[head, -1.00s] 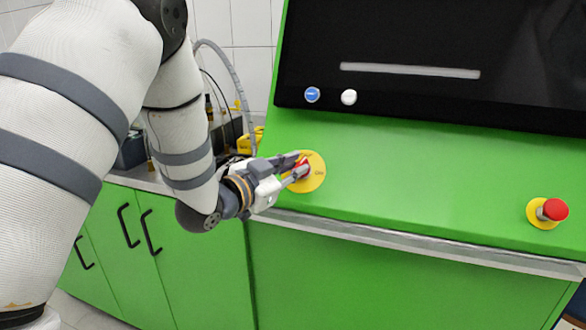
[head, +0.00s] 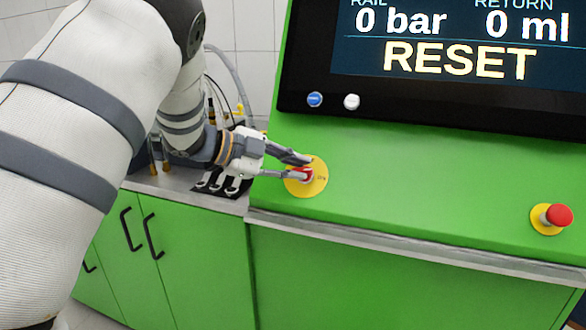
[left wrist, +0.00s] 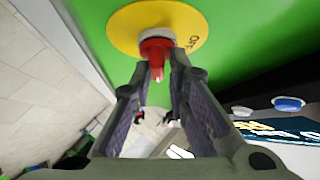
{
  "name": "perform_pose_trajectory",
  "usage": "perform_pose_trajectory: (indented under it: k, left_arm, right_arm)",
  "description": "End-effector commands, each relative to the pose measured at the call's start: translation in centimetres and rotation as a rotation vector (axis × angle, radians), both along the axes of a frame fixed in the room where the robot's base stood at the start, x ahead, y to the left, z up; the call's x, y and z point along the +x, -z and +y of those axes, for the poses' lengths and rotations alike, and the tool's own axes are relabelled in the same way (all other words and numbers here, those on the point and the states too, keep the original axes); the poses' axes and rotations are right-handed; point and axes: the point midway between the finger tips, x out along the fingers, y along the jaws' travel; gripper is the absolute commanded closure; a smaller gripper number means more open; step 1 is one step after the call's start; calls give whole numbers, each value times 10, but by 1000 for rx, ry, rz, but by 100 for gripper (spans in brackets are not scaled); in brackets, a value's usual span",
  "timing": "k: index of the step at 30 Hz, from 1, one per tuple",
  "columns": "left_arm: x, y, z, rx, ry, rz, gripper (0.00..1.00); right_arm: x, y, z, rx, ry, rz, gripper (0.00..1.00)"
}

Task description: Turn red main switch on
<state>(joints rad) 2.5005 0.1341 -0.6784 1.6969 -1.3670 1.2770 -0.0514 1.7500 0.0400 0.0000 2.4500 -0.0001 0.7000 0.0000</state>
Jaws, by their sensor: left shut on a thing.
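The red main switch (head: 304,175) sits on a round yellow plate (head: 320,186) on the green sloped panel. In the left wrist view the red knob (left wrist: 156,49) points toward the camera, with its narrow handle between my fingertips. My left gripper (head: 307,167) is shut on the switch, one finger on each side of the handle. The fingers partly hide the knob in the head view. The display (head: 455,45) above is lit and reads 0 bar, 0 ml and RESET. My right gripper is not in view.
A blue button (head: 315,99) and a white button (head: 351,102) sit under the display. A red emergency stop button (head: 558,215) on a yellow base is at the right. The panel between is clear. Green cabinets (head: 180,250) with black handles stand at lower left.

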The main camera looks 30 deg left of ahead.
Motion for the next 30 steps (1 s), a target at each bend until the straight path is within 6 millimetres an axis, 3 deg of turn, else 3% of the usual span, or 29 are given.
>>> perform_pose_trajectory:
  k: [12,28,29,30]
  left_arm:
    - [0,7,-2,114,120,46,100]
    - [0,9,-3,126,136,54,100]
    - [0,9,-3,126,135,54,82]
    - [-1,9,-3,126,135,55,73]
  right_arm:
    - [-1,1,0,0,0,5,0]
    - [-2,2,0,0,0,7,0]
    - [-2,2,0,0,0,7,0]
    - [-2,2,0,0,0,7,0]
